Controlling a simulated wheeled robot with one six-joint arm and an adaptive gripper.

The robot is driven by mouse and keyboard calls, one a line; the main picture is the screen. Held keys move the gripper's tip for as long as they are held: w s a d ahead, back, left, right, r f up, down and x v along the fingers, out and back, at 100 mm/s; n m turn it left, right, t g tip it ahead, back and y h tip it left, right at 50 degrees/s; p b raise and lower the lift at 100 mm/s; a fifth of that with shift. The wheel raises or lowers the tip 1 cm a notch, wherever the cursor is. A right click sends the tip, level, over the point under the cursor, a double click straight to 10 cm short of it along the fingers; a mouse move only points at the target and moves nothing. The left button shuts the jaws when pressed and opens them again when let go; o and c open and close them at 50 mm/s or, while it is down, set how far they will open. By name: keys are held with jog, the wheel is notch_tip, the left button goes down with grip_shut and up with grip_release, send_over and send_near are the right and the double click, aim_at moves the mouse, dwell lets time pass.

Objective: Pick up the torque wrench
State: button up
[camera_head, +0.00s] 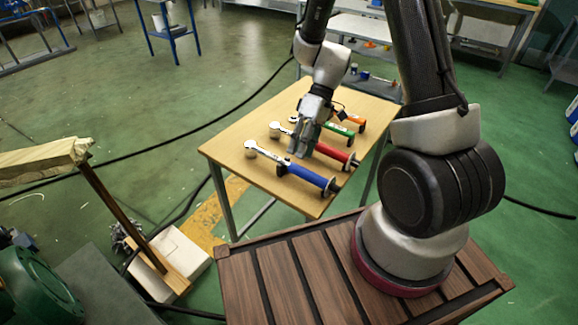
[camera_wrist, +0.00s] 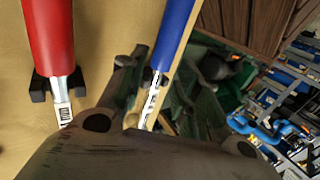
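Several torque wrenches lie side by side on a wooden table (camera_head: 229,148). They have blue (camera_head: 308,176), red (camera_head: 336,151), green (camera_head: 337,129) and orange (camera_head: 352,119) handles. My gripper (camera_head: 298,152) points down over the near wrenches, low beside the blue one. In the wrist view, the blue handle (camera_wrist: 176,32) runs up from between my dark fingers (camera_wrist: 149,84), with its silver neck between them. The red handle (camera_wrist: 50,35) lies to their left, apart from them. The fingers sit close to the blue wrench's neck; I cannot tell whether they press on it.
My slatted deck is in front of the table. A dark cable (camera_head: 120,153) crosses the green floor. Grey shelving (camera_head: 365,30) stands behind. The table's left part is clear.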

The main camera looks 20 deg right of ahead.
aim_at(297, 169)
jog(key=x, duration=0.3)
jog(key=s+x, duration=0.1)
jog(key=x, duration=0.2)
jog(key=shift+d, duration=0.2)
grip_shut()
